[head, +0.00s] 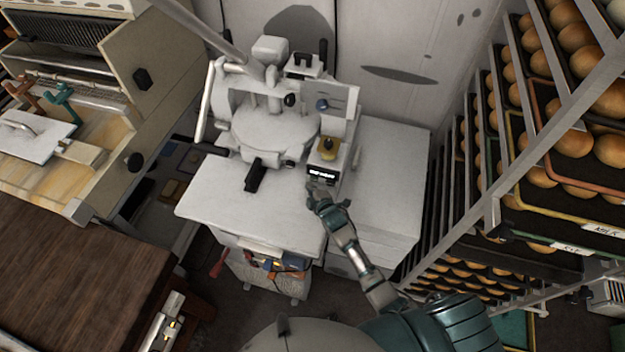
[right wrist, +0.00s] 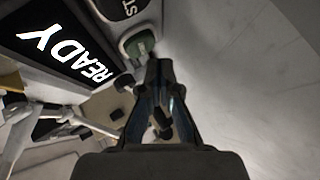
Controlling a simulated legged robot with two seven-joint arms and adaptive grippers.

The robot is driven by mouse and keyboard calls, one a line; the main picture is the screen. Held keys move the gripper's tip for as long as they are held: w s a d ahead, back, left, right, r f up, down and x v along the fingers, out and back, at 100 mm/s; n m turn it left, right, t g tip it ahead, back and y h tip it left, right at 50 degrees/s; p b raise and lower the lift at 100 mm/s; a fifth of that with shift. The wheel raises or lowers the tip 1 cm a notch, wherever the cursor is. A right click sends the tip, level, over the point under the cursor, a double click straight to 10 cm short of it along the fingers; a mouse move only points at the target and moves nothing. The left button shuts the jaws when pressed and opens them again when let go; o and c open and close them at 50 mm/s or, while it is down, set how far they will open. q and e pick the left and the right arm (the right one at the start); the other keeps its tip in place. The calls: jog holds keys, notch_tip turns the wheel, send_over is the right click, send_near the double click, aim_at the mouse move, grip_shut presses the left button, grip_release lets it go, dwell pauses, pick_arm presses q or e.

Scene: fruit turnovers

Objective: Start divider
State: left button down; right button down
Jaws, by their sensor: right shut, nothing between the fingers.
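The divider (head: 275,125) is a white machine with a round pressing head and long levers, standing on a white base. Its small dark display (head: 321,174) is on the front right; in the right wrist view the display (right wrist: 68,42) reads "READY". A green button (right wrist: 139,45) sits beside it, under a partly cut-off label starting "ST". My right gripper (head: 318,190) is shut and empty, just in front of the display panel. In the right wrist view its fingertips (right wrist: 157,70) are close to the green button; I cannot tell whether they touch. My left gripper is not in view.
A tall rack (head: 480,190) with trays of round buns stands on the right. A dark wooden table (head: 75,255) is at the lower left, and another machine (head: 120,60) is at the upper left. A bare white top (head: 390,170) lies right of the divider.

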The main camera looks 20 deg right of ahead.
jog(key=shift+w+d, duration=0.2)
jog(key=shift+d, duration=0.4)
jog(key=shift+w+a, duration=0.1)
jog(key=shift+w, duration=0.1)
jog(key=shift+w+d, duration=0.15)
jog(key=shift+d, duration=0.05)
dwell(0.4)
jog(key=shift+s+a+p, duration=0.55)
jog(key=shift+s+p, duration=0.15)
